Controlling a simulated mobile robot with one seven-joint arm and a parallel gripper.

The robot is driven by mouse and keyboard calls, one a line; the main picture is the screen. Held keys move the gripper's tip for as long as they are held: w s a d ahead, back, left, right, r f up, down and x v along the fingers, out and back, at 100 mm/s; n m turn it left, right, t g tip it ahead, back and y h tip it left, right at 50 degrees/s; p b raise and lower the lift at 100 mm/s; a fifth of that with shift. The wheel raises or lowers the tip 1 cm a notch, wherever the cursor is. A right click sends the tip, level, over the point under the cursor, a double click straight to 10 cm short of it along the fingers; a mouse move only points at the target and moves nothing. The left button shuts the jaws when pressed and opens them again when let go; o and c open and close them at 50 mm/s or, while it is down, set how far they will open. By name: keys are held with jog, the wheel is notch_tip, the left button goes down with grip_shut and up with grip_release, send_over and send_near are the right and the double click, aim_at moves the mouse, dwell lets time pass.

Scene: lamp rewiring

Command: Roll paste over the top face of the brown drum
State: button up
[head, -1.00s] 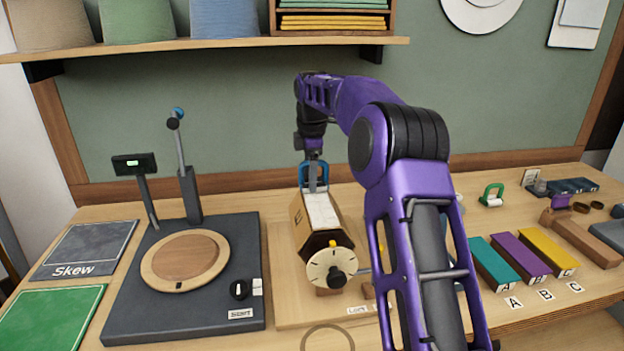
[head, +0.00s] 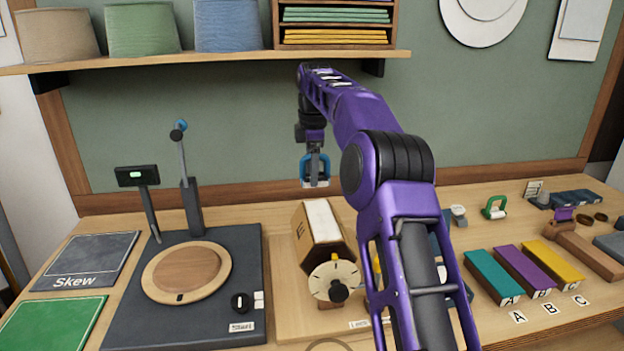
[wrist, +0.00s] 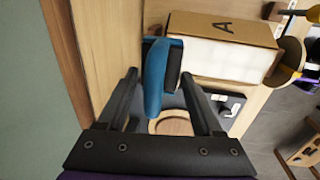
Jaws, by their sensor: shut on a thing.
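The brown drum (head: 318,250) is a many-sided block on a wooden board, with a cream dial (head: 334,280) and black knob at its near end. Its top face (head: 321,220) looks white along its length; I cannot tell whether this is paste. The blue handle (wrist: 156,80) shows between my fingers in the wrist view (wrist: 168,95).
Left stands a dark base (head: 190,318) with a round wooden disc (head: 187,272) and an upright lever. Teal, purple and yellow blocks (head: 525,270) lie at right. A green-handled tool (head: 494,207) stands behind them. A shelf (head: 220,55) hangs above.

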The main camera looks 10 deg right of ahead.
jog(key=shift+r, duration=0.8)
jog(key=shift+r, duration=1.5)
jog(key=shift+f, duration=0.1)
